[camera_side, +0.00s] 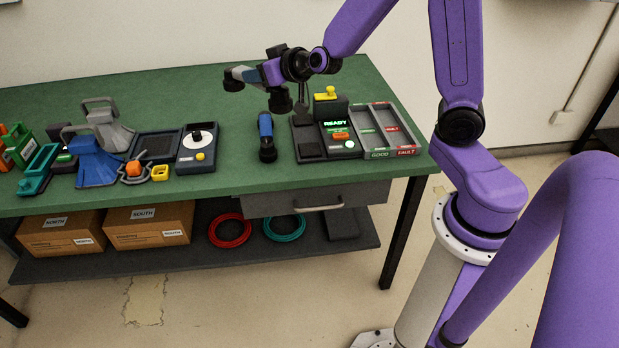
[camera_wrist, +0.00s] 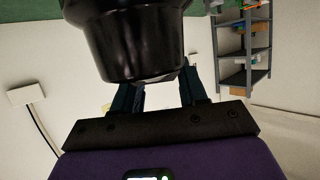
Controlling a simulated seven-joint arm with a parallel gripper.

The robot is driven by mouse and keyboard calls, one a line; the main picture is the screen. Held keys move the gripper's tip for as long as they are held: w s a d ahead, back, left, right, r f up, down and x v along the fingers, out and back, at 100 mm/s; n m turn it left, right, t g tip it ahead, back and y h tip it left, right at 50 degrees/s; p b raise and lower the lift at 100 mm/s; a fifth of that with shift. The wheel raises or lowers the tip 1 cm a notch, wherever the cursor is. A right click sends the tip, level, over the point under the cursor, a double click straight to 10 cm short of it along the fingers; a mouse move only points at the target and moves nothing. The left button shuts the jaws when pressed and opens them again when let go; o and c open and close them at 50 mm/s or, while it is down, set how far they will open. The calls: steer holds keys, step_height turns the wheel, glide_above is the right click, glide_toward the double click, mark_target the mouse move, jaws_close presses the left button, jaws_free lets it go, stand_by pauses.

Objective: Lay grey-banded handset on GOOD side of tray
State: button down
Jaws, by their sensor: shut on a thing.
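My gripper (camera_side: 270,73) is raised above the table, shut on a dark handset (camera_side: 238,76) with black rounded ends. A pale grey-blue part shows on its handle; the jaws hide some of the handle, so its band is hard to make out. In the wrist view, a large black end of the handset (camera_wrist: 130,45) stands in front of the jaws (camera_wrist: 158,92). The tray (camera_side: 391,152) lies at the table's right end, with a green GOOD label on its left lane and a red FAULT label on its right. Both lanes look empty. The handset is left of the tray, apart from it.
A black tester (camera_side: 309,149) with a lit READY display stands just left of the tray, with a yellow-topped block (camera_side: 326,103) behind it. A blue-and-black handset (camera_side: 266,134) is on the table below my gripper.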

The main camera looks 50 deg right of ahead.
steer(key=shift+s+a+r+n+y, duration=0.4)
steer(key=shift+a+r+y, duration=0.1)
steer(key=shift+a+r, duration=0.3)
steer(key=shift+r, duration=0.1)
steer(key=r, duration=0.4)
steer(key=shift+d+r, duration=0.25)
steer(key=shift+d, duration=0.15)
steer(key=s+d+m+g+h, duration=0.1)
steer(key=s+d+m+h, duration=0.25)
steer(key=d, duration=0.75)
steer(key=s+d+m+g+h, duration=0.25)
steer(key=s+d, duration=0.25)
steer(key=d, duration=0.6)
steer(key=s+d+m+h, duration=0.3)
steer(key=s+d+h, duration=0.1)
steer(key=d, duration=0.7)
steer(key=f, duration=2.8)
steer(key=shift+s+d+f, duration=0.1)
steer(key=shift+s+f, duration=0.1)
steer(key=shift+f, duration=0.15)
steer(key=shift+f, duration=0.1)
